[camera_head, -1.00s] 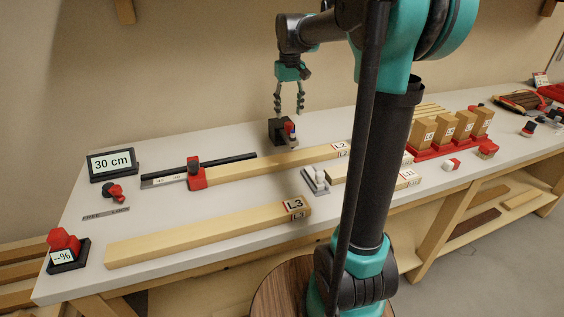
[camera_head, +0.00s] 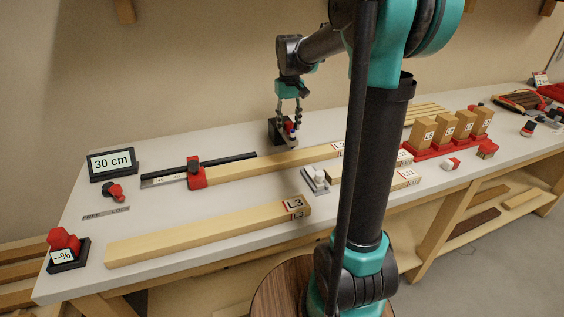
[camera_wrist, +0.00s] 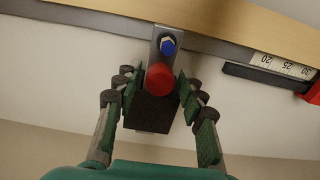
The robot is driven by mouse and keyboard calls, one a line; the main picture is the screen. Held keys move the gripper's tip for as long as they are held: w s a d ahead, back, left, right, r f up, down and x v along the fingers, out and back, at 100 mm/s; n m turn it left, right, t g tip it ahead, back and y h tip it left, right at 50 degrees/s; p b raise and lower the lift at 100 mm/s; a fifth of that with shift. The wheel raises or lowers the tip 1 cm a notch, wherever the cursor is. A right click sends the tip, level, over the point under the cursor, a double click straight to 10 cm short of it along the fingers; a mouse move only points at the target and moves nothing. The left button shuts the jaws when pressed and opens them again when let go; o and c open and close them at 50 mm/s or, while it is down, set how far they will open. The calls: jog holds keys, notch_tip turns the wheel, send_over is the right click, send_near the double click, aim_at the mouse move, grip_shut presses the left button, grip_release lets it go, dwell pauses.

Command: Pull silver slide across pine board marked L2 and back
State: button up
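The pine board marked L2 (camera_head: 265,162) lies along the bench; its edge also crosses the top of the wrist view (camera_wrist: 240,22). At its far side stands a dark block with a red knob (camera_wrist: 159,77). A silver slide plate (camera_wrist: 167,32) with a blue bolt reaches from it to the board's edge. This unit also shows in the head view (camera_head: 278,131), partly behind my fingers. My gripper (camera_head: 289,112) is above it, pointing down. In the wrist view its fingers (camera_wrist: 158,88) are apart, one each side of the knob and block. Contact cannot be told.
A red stop (camera_head: 196,174) sits on the scale rail at the board's left end. A "30 cm" display (camera_head: 112,163) stands farther left. Board L3 (camera_head: 205,233) lies in front. A small silver plate with a white knob (camera_head: 316,180) stands between the boards. Red stands with blocks (camera_head: 440,147) are at right.

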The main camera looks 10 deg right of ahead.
jog(key=c, duration=0.5)
jog(key=shift+s, duration=0.15)
jog(key=shift+s+d, duration=0.3)
jog(key=shift+s, duration=1.1)
jog(key=shift+s+d, duration=0.25)
jog(key=shift+s, duration=1.1)
jog(key=shift+s+d, duration=0.3)
jog(key=shift+s, duration=1.1)
jog(key=shift+w+a, duration=0.3)
jog(key=shift+w, duration=1.15)
jog(key=shift+w+a, duration=0.25)
jog(key=shift+w, duration=1.2)
jog(key=shift+w+a, duration=0.3)
jog(key=shift+w, duration=1.15)
